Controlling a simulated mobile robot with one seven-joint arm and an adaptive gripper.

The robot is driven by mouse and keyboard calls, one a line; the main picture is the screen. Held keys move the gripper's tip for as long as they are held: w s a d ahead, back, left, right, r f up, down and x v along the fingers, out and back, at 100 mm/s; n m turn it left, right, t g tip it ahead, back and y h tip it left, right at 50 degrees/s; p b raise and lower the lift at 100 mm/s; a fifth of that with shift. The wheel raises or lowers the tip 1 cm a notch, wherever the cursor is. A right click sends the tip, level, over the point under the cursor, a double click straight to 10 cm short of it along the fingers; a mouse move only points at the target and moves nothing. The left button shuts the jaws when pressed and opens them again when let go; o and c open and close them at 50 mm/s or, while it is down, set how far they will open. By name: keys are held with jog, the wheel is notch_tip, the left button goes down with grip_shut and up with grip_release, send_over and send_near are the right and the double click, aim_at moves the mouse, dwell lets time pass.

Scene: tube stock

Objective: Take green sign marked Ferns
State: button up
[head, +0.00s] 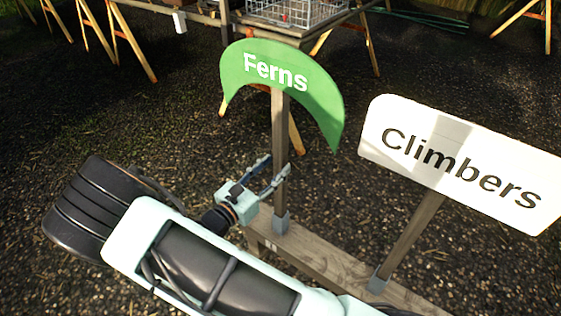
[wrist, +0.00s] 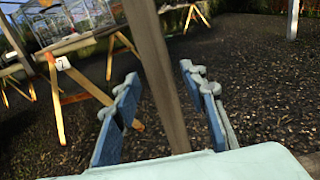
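The green crescent-shaped sign marked Ferns (head: 271,72) stands on a grey wooden post, its foot in a grey socket on a low wooden beam. My gripper (head: 267,174) is at the lower half of this post in the head view. In the wrist view, the post (wrist: 158,75) rises between the two blue fingers of my gripper (wrist: 160,105), leaning slightly. Gaps show between the post and the fingers, so the gripper is open around it. The green board is out of sight in the wrist view.
A white sign marked Climbers (head: 460,160) stands on its own post to the right, on the same wooden beam (head: 325,258). Behind are trestle tables, one bearing a wire basket (head: 297,12). Dark gravelly ground lies open between them and the signs.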

aim_at(277, 128)
jog(key=shift+x, duration=0.8)
grip_shut()
jog(key=shift+r, duration=0.25)
notch_tip(277, 128, up, 12)
jog(key=p, duration=1.1)
jog(key=shift+r, duration=0.15)
